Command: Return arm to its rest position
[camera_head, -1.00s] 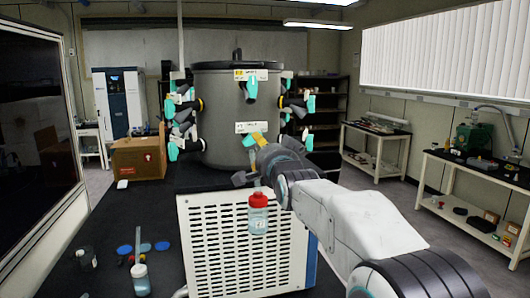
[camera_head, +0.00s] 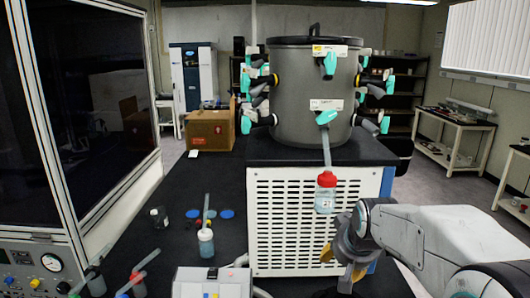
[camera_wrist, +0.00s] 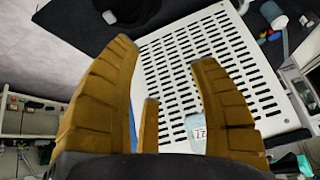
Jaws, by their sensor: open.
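My gripper (camera_head: 345,262) is low in front of the right side of the freeze dryer's white slotted base (camera_head: 300,225), with its yellow-brown fingers pointing down and left. In the wrist view, my gripper (camera_wrist: 165,60) has its fingers spread wide, with nothing held between them. A red-capped bottle (camera_head: 325,193) hangs from a tube under a teal valve on the dark drum (camera_head: 310,95), apart from my gripper. It also shows in part in the wrist view as a labelled bottle (camera_wrist: 197,133), partly hidden behind a finger.
A small bottle (camera_head: 206,243) and blue discs (camera_head: 227,214) stand on the black bench at left. More tubes and bottles (camera_head: 138,283) are at lower left. A glass-fronted cabinet (camera_head: 85,100) bounds the left. A cardboard box (camera_head: 211,130) is behind. Side tables (camera_head: 452,140) are at far right.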

